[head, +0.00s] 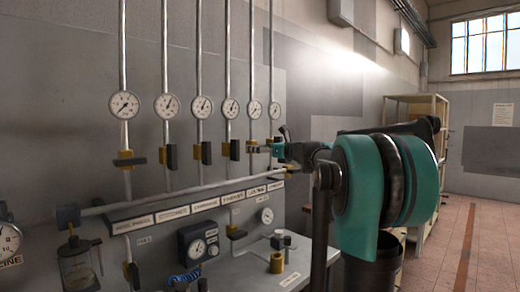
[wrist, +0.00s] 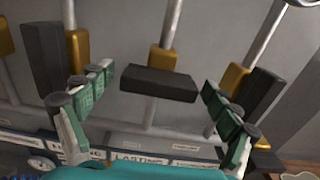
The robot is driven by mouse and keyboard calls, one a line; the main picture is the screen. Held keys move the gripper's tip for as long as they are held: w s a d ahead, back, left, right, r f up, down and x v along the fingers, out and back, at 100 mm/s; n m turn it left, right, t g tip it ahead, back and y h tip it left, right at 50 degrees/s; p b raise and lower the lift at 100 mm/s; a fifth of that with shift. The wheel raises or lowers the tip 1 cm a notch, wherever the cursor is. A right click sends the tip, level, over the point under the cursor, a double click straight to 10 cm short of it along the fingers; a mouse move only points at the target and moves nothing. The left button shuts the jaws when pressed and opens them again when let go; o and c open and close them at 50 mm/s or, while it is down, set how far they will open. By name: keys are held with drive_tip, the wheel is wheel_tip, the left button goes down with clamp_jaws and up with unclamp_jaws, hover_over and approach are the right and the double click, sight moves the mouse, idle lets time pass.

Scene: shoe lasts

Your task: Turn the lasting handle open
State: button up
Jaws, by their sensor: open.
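The lasting handle (wrist: 158,82) is a dark bar on a brass valve body (wrist: 163,60), in the middle of the wrist view. It lies across its pipe, above a label reading LASTING (wrist: 142,159). My gripper (wrist: 152,108) is open, with one green-padded finger to each side of the handle. Gaps show between both fingers and the bar's ends. In the head view my gripper (head: 277,149) is at the row of valves, and the handle there is small and partly hidden.
Neighbouring dark handles stand along their pipes close to my fingers, at left (wrist: 42,65) and right (wrist: 264,92) in the wrist view. Several gauges line the wall above. Another crosswise handle (head: 130,161) is at far left. A bench (head: 240,272) stands below.

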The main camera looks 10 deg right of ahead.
drive_tip(key=c, duration=1.2)
drive_tip(key=shift+n, duration=0.4)
drive_tip(key=n, duration=0.8)
drive_tip(key=shift+n, duration=0.3)
drive_tip(key=n, duration=0.4)
drive_tip(key=shift+s+f, duration=0.1)
drive_tip(key=shift+n, duration=2.2)
